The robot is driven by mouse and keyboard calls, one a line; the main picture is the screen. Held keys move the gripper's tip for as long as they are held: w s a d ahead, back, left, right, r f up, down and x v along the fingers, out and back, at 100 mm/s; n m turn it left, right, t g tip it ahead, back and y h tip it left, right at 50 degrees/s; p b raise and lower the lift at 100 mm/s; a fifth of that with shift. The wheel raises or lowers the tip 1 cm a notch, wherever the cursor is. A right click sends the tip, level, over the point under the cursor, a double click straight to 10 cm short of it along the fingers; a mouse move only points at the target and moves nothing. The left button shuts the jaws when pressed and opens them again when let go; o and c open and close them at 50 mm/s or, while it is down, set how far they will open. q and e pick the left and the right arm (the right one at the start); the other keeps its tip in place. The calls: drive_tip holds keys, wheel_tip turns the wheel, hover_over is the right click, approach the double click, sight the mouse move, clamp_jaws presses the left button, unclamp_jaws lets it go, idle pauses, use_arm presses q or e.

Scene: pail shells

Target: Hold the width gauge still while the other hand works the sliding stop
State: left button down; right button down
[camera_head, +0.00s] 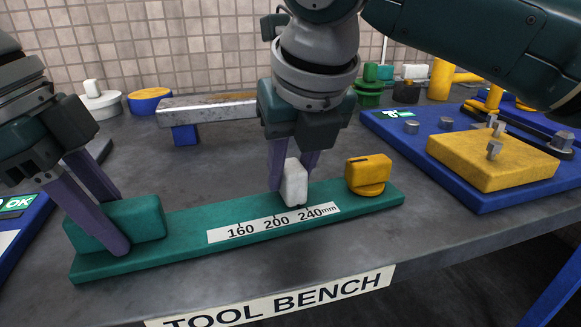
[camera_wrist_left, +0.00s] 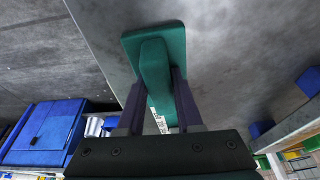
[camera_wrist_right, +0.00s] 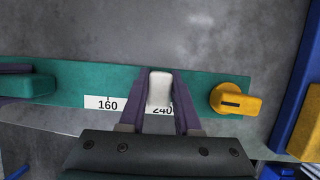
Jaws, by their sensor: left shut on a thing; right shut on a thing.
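The green width gauge (camera_head: 190,227) lies on the grey bench, with a white scale marked 160, 200 and 240 mm. My left gripper (camera_head: 122,222) is shut on the raised green block (camera_head: 148,217) at the gauge's left end; the left wrist view shows a finger on each side of this block (camera_wrist_left: 155,72). The white sliding stop (camera_head: 294,182) stands near the 240 mark. My right gripper (camera_head: 292,178) is shut on it, and the right wrist view shows the stop (camera_wrist_right: 159,90) between the fingers. A yellow knob (camera_head: 368,172) sits at the gauge's right end.
A blue tray (camera_head: 478,200) with a yellow block (camera_head: 492,160) stands to the right. A metal bar (camera_head: 207,107) on a blue support lies behind the gauge. The bench's front edge with the label "TOOL BENCH" (camera_head: 275,298) is close in front.

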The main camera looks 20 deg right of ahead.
sight(232, 201)
use_arm(q)
drive_tip(key=shift+s+a+f, duration=0.1)
drive_tip(key=shift+s+f, duration=0.1)
drive_tip(key=shift+f, duration=0.1)
use_arm(e)
drive_tip(key=shift+a, duration=0.15)
drive_tip(key=a, duration=0.7)
drive_tip(key=shift+s, duration=0.35)
drive_tip(key=c, duration=0.6)
unclamp_jaws()
drive_tip(key=shift+d, duration=0.1)
drive_tip(key=v, duration=1.2)
drive_tip(key=shift+w, duration=0.2)
